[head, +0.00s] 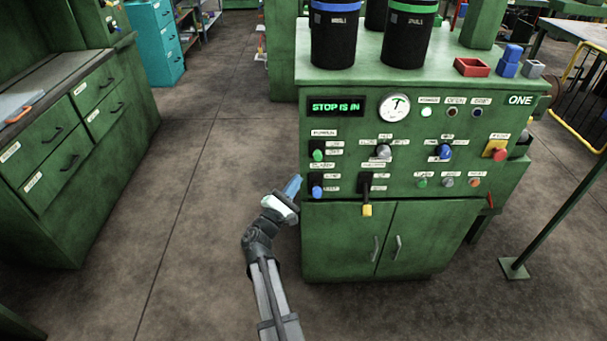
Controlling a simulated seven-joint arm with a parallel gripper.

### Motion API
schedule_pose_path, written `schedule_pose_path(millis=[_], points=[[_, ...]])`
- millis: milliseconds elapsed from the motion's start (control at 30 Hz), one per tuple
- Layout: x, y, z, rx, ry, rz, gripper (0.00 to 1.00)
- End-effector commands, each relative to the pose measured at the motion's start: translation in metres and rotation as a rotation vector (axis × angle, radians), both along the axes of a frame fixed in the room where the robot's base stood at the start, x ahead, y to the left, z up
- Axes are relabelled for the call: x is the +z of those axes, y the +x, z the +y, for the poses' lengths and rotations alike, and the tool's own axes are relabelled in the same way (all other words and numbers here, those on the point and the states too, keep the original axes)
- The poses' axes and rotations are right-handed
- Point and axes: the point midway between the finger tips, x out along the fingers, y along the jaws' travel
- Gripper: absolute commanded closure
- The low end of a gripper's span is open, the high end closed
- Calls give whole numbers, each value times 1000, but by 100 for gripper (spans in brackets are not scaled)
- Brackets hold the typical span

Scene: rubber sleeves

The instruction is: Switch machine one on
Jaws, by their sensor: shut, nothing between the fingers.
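Machine one (440,187) is a green cabinet marked ONE at its upper right. Its display (337,106) reads "STOP IS IN" in green letters. A red stop button (499,155) sits on a yellow plate at the right of the panel. At the left are a green knob (318,155) and a blue knob (317,191). A yellow-handled lever (367,210) points down. Grey (383,151) and blue (445,151) selectors sit mid-panel. My gripper (293,186), with blue fingers, is shut and empty, just left of the panel's lower left knobs.
Small green (422,183), grey (447,182) and orange (474,182) buttons line the lower panel. A pale lamp (426,112) is beside the gauge (394,107). Black bins (334,38) and a red tray (472,67) stand on top. Floor on the left is clear.

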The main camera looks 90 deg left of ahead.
Motion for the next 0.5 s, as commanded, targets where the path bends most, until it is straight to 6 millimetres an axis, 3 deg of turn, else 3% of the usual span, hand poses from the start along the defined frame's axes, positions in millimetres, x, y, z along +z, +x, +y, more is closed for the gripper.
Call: schedule_pose_path(millis=[33,200,500], points=[[-2,-6,-12,3,-1,0,100],[-11,-21,-37,3,-2,0,100],[-20,-37,-62,1,0,1,100]])
